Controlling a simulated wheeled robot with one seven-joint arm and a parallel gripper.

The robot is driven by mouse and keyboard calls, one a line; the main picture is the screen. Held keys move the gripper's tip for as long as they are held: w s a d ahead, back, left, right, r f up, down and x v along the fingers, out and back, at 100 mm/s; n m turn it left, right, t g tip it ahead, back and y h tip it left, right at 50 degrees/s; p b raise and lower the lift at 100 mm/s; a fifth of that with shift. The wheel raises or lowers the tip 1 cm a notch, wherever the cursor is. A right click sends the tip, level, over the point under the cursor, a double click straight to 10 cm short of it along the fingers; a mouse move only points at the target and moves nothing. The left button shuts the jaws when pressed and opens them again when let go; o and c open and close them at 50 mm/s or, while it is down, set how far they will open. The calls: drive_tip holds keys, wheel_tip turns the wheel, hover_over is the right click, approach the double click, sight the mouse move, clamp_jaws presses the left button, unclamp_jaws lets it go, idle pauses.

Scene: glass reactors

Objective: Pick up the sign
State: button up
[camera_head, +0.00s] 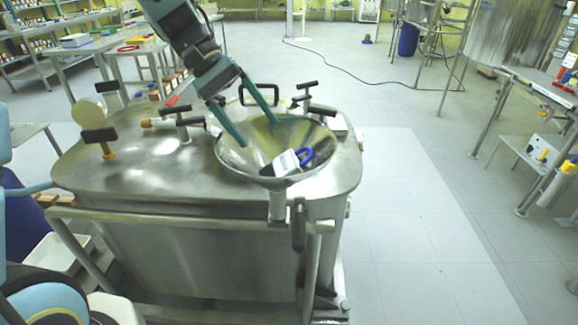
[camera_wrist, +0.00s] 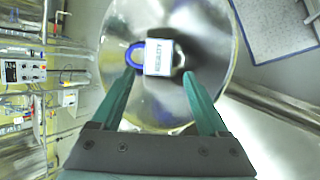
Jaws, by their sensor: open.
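The sign (camera_head: 286,162) is a small white rectangular plate with dark lettering and a blue loop at one end. It lies in the shiny metal funnel-shaped bowl (camera_head: 232,157) on top of the steel vessel, near the bowl's front right side in the head view. In the wrist view the sign (camera_wrist: 159,57) lies just beyond the fingertips, roughly centred between them, its blue loop to the left. My gripper (camera_head: 260,134) reaches down into the bowl with its two teal fingers spread wide. It is open and empty. The fingers (camera_wrist: 159,75) appear apart from the sign.
The steel vessel (camera_head: 170,230) carries black-handled valves (camera_head: 180,122) and a round gauge (camera_head: 90,112) left of the bowl. Valve handles also stand behind the bowl. A rail runs along the vessel's front. The floor (camera_head: 410,225) to the right is clear.

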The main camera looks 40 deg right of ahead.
sight(283, 162)
drive_tip(key=p+x, duration=0.2)
drive_tip(key=x, duration=0.7)
drive_tip(key=shift+w+d+p, duration=0.15)
drive_tip(key=shift+d+p, duration=0.05)
drive_tip(key=shift+p, duration=0.15)
